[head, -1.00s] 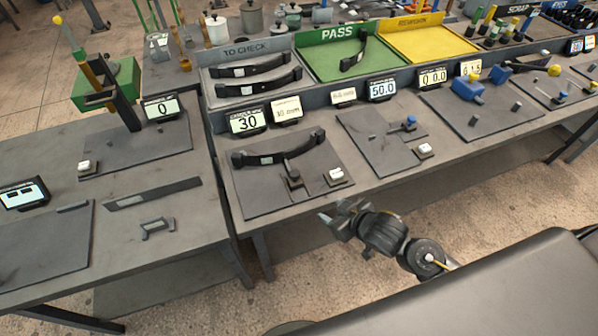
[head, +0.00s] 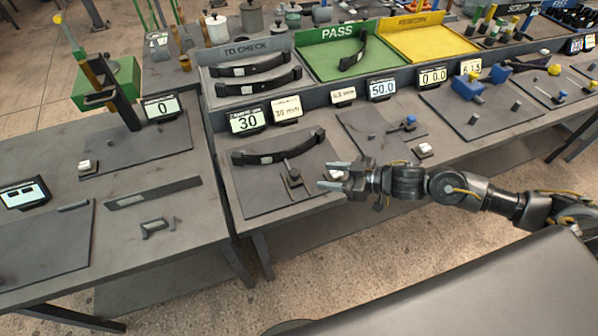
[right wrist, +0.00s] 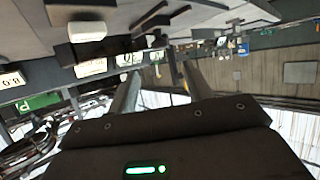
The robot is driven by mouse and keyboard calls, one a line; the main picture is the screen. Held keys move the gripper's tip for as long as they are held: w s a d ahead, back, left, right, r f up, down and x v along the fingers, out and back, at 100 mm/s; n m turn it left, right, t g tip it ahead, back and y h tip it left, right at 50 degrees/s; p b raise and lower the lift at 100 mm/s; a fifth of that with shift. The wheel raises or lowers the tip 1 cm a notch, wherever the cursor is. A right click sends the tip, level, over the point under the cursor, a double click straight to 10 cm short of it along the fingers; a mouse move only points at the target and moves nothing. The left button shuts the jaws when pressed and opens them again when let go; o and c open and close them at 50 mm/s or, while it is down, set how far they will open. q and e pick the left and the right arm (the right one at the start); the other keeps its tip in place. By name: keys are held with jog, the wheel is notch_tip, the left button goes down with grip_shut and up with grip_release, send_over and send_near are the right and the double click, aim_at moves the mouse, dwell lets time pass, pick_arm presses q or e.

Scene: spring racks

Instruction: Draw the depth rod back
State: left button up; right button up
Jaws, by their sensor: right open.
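On the grey plate (head: 255,190) of the station whose display (head: 247,121) reads 30, a small dark upright fixture (head: 292,180) stands with a thin rod. I take this for the depth rod, though it is too small to be sure. A black curved leaf spring (head: 275,153) lies behind it. My right gripper (head: 326,175) is open and empty, its fingers pointing left, to the right of the fixture and apart from it. Its fingers also show spread in the right wrist view (right wrist: 160,72). My left gripper is out of view.
Two more springs lie in the TO CHECK tray (head: 222,105), and one in the green PASS tray (head: 385,70). Another plate with a blue-knobbed rod (head: 408,122) and a white block (head: 424,149) is to the right. The plate's front area is bare.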

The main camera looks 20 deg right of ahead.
aim_at(295, 173)
jog(key=p+x, duration=0.2)
jog(key=x, duration=0.6)
jog(key=shift+w+a, duration=0.25)
jog(key=shift+a, duration=0.05)
jog(key=shift+w+a+f, duration=0.35)
jog(key=shift+w+a, duration=0.05)
jog(key=shift+c, duration=0.4)
grip_shut()
